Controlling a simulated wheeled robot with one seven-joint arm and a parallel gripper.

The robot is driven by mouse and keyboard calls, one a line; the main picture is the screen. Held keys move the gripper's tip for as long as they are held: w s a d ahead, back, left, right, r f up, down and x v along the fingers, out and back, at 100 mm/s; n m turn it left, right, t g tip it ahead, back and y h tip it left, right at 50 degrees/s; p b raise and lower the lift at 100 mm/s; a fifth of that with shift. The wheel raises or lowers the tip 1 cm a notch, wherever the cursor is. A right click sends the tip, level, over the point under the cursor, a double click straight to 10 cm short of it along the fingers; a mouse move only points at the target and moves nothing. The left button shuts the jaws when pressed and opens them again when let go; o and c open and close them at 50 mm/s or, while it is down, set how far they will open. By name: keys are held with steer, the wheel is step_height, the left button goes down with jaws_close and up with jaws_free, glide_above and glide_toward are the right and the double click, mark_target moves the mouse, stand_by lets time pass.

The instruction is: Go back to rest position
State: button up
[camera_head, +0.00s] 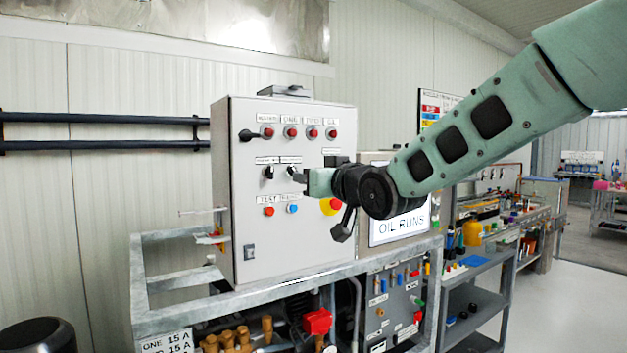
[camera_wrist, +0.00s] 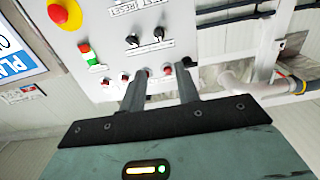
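A grey control cabinet (camera_head: 250,220) stands on a metal frame. Its front has a row of red lamps (camera_head: 291,132), black selector knobs (camera_head: 268,172) and a red-and-yellow emergency button (camera_head: 331,205). My gripper (camera_head: 302,178) is in front of this panel, near the right-hand knob, partly covering it. In the wrist view my gripper (camera_wrist: 160,78) has its two fingers apart, with nothing held between them. The panel (camera_wrist: 120,15) appears inverted there, with two black knobs (camera_wrist: 145,37) beyond the fingertips. I cannot tell whether the fingers touch the panel.
A sign reading "OIL RUNS" (camera_head: 397,227) stands right of the cabinet. Below it is a panel with coloured fittings (camera_head: 395,300). Shelving (camera_head: 475,300) stands farther right. Open floor (camera_head: 570,300) lies at the right. Black rails (camera_head: 100,145) run along the left wall.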

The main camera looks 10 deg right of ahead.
steer(key=s+a+f+n+g+h, duration=0.1)
steer(key=s+a+f+g+h, duration=0.2)
steer(key=s+f+g, duration=1.2)
steer(key=s+d+f+h, duration=0.1)
steer(key=s+f, duration=0.3)
steer(key=s, duration=0.4)
steer(key=s+d+f+n+g+h, duration=0.1)
steer(key=s+d+f, duration=0.3)
steer(key=s, duration=0.4)
steer(key=s+d+f+h, duration=0.1)
steer(key=s+d+f, duration=0.1)
steer(key=s+f, duration=0.3)
steer(key=s, duration=0.3)
steer(key=shift+s+d+f+n+h, duration=0.15)
steer(key=shift+s+f+n+h, duration=0.2)
steer(key=shift+n+h, duration=0.05)
steer(key=shift+c, duration=0.3)
jaws_close()
